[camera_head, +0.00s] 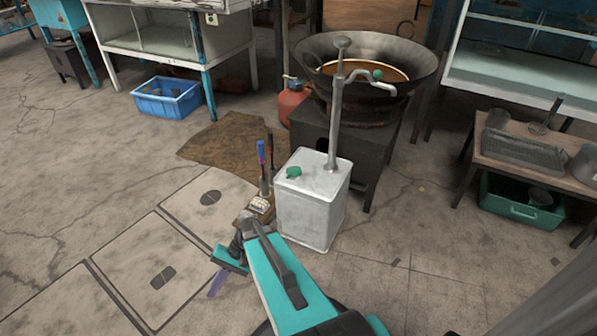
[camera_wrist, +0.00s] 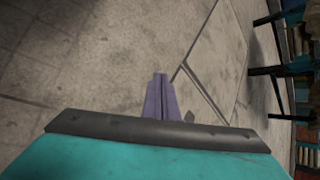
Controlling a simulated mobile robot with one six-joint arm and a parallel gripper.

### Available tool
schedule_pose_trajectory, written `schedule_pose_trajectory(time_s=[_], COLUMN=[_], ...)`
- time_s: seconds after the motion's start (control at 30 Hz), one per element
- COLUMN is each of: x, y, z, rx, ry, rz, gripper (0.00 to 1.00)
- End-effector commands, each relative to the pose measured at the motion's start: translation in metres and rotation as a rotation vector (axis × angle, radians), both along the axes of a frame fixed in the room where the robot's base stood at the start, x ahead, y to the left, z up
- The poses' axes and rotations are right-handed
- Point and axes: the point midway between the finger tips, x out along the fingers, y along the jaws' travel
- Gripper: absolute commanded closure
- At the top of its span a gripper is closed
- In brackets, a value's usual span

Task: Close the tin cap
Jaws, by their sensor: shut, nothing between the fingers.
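A square metal tin (camera_head: 310,218) stands upright on the floor, near the middle of the head view. A small green cap (camera_head: 293,172) is at the left of its top; I cannot tell how it is seated. A tall grey pump (camera_head: 336,110) rises from the right of the top, with a bent spout reaching over the wok. Another small green piece (camera_head: 377,74) shows by the spout. My gripper's purple fingers (camera_head: 217,284) are low, left of the tin and apart from it. In the wrist view the fingers (camera_wrist: 160,97) are together and empty over bare floor.
A large wok (camera_head: 425,65) sits on a dark stove behind the tin. Tools with blue and dark handles (camera_head: 262,158) stand just left of the tin. A blue crate (camera_head: 168,98) is at the back left. A low table (camera_head: 520,160) stands right. Floor at left is clear.

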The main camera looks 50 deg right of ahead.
Motion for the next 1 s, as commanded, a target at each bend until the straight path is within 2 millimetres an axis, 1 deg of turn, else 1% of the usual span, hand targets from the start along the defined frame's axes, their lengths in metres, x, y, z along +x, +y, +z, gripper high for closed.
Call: schedule_pose_trajectory(time_s=[0.03,0.17,0.2,0.27,0.33,0.47,0.5,0.63,0.7,0.77,0.8,0.87,0.9,0.97,1.0], x=[0.008,0.02,0.023,0.027,0.03,0.032,0.031,0.027,0.022,0.017,0.014,0.007,0.002,-0.007,-0.013], y=[-0.019,-0.061,-0.074,-0.095,-0.119,-0.165,-0.179,-0.225,-0.251,-0.272,-0.286,-0.307,-0.322,-0.342,-0.356], z=[0.01,0.032,0.039,0.049,0.062,0.086,0.093,0.119,0.133,0.145,0.154,0.166,0.174,0.187,0.196], rx=[0.004,0.015,0.019,0.023,0.028,0.036,0.039,0.045,0.046,0.047,0.049,0.049,0.049,0.049,0.049], ry=[-0.011,-0.035,-0.043,-0.054,-0.067,-0.094,-0.103,-0.13,-0.145,-0.158,-0.167,-0.18,-0.19,-0.203,-0.213], rz=[-0.035,-0.115,-0.14,-0.177,-0.22,-0.297,-0.32,-0.395,-0.435,-0.47,-0.491,-0.525,-0.547,-0.579,-0.601], gripper=[1.0,1.0,1.0,1.0,1.0,1.0,1.0,1.0,1.0,1.0,1.0,1.0,1.0,1.0,1.0])
